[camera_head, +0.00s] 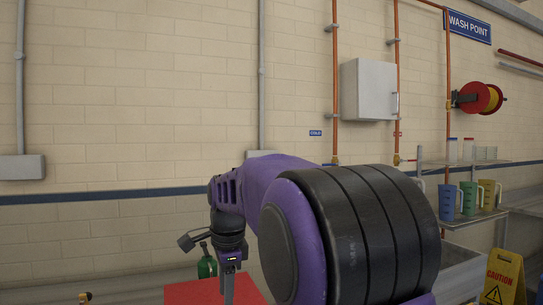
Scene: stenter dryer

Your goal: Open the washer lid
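No washer lid can be made out for certain. A flat red surface (188,293) shows at the bottom edge, partly behind my arm, and I cannot tell whether it belongs to the washer. My purple and black arm fills the lower middle of the view. My gripper (229,284) points down in front of the red surface, seen narrow and edge-on. Its fingertips run to the bottom edge, so I cannot tell whether it is open or shut, or whether it touches anything.
A green bottle (207,263) stands behind the gripper. At the right are a shelf (470,221) with coloured jugs, a yellow caution sign (505,278) and a red hose reel (481,98). A grey wall box (369,90) hangs among copper pipes on the brick wall.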

